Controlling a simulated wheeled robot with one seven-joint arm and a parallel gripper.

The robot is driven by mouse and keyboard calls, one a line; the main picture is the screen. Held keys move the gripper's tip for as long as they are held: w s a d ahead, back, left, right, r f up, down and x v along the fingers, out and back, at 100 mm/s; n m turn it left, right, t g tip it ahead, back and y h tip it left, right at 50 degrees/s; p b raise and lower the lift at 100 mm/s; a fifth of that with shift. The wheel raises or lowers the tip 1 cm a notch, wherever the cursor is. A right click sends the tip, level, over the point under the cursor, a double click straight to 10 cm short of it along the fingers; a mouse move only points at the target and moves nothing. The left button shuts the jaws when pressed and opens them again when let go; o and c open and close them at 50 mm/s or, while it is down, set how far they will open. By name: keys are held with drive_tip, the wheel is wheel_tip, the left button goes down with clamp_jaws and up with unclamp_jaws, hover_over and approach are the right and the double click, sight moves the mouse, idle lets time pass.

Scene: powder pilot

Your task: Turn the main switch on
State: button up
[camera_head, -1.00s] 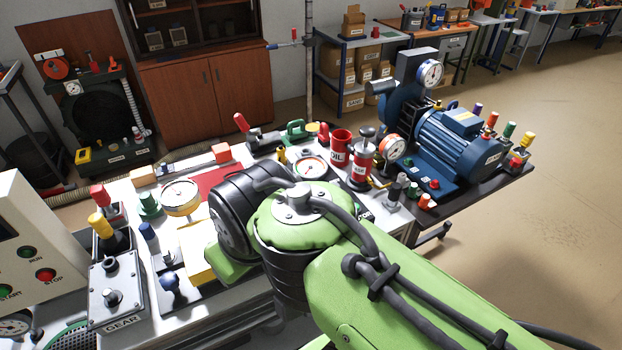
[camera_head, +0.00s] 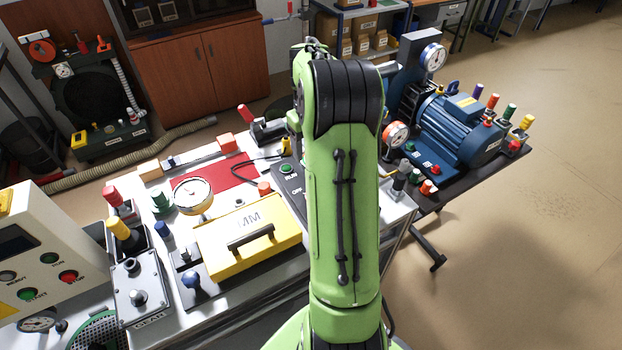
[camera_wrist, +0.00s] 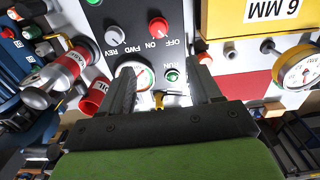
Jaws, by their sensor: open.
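In the wrist view, which shows the labels upside down, a dark control panel (camera_wrist: 112,15) carries a red rotary knob (camera_wrist: 158,27) with ON and OFF printed beside it. I cannot tell which mark the knob points to. A grey knob (camera_wrist: 110,34) marked FWD and REV sits to its left, and a green RUN button (camera_wrist: 172,75) is at the panel's edge. My gripper (camera_wrist: 163,80) is open and empty, its fingers apart, with the red knob beyond the fingertips. In the head view my arm hides the gripper and part of the panel (camera_head: 292,190).
A yellow 6 MM case (camera_head: 215,246) lies left of the panel, with a dial gauge (camera_head: 191,194) behind it. A blue motor (camera_head: 462,130) stands on the right bench. In the wrist view a red-and-silver cylinder (camera_wrist: 66,70) is left of my fingers.

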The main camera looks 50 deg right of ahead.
wheel_tip(320, 180, down, 16)
drive_tip(key=shift+s+d+f+b, duration=0.1)
drive_tip(key=shift+s+d+b, duration=0.05)
drive_tip(key=shift+b, duration=0.35)
drive_tip(key=shift+c, duration=0.4)
drive_tip(key=c, duration=0.9)
